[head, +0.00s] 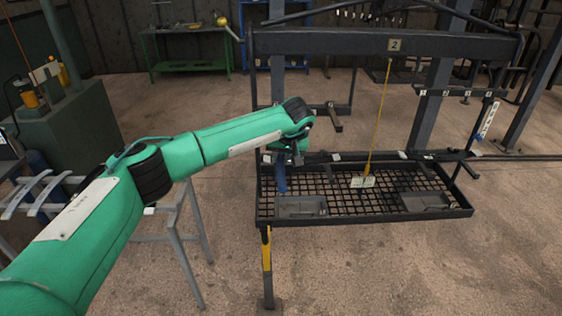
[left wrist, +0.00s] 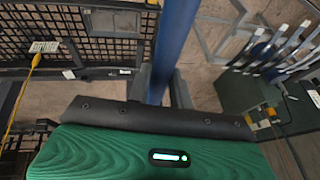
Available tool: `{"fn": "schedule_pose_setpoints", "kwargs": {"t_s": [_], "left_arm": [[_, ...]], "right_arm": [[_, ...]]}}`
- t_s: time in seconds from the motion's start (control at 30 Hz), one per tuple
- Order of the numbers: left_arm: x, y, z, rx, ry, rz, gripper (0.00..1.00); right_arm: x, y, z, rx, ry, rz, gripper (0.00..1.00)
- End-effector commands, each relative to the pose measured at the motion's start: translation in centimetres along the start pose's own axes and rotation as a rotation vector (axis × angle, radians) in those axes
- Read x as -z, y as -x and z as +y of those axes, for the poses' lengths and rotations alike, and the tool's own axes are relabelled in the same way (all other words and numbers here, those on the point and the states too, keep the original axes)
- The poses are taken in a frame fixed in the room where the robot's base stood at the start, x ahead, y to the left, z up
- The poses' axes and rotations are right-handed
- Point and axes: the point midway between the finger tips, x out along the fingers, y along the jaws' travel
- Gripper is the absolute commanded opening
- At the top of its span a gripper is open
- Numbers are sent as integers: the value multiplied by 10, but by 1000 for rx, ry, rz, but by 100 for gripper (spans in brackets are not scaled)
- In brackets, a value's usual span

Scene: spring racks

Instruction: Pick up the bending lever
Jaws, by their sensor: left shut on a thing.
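A blue bar, which I take to be the bending lever (head: 281,178), hangs down from my left gripper (head: 285,158) in the head view. It is over the left part of the black mesh tray (head: 368,216). In the left wrist view the blue lever (left wrist: 176,38) runs up from between the jaws of my left gripper (left wrist: 160,88), which is shut on it. The dark wrist cover hides its near end. In the head view my arm and wrist hide its upper part. I cannot tell whether its lower end touches the tray. My right gripper is not in view.
Two grey shallow bins (head: 301,207) and (head: 426,201) sit in the mesh tray. A yellow cord (head: 379,120) hangs from the rack's top beam (head: 350,42) to a white tag (head: 363,182). A grey metal stand (head: 180,238) is left of the rack. The floor in front is clear.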

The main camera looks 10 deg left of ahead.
Motion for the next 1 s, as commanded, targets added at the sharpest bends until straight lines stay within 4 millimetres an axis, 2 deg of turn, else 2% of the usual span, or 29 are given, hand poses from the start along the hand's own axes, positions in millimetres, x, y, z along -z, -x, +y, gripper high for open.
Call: {"fn": "schedule_pose_setpoints", "kwargs": {"t_s": [0.03, 0.17, 0.7, 0.83, 1.0], "left_arm": [[8, 15, -3, -2, 4, 9, 0], [-14, 20, 9, -2, -2, 7, 0], [-110, 66, 59, -3, -1, 5, 0], [-127, 75, 67, -2, -1, 6, 0], [-138, 82, 73, -1, 1, 5, 0]], "right_arm": [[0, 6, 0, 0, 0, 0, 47], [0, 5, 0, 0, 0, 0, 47], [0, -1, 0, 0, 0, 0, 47], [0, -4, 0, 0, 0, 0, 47], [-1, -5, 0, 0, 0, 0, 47]]}}
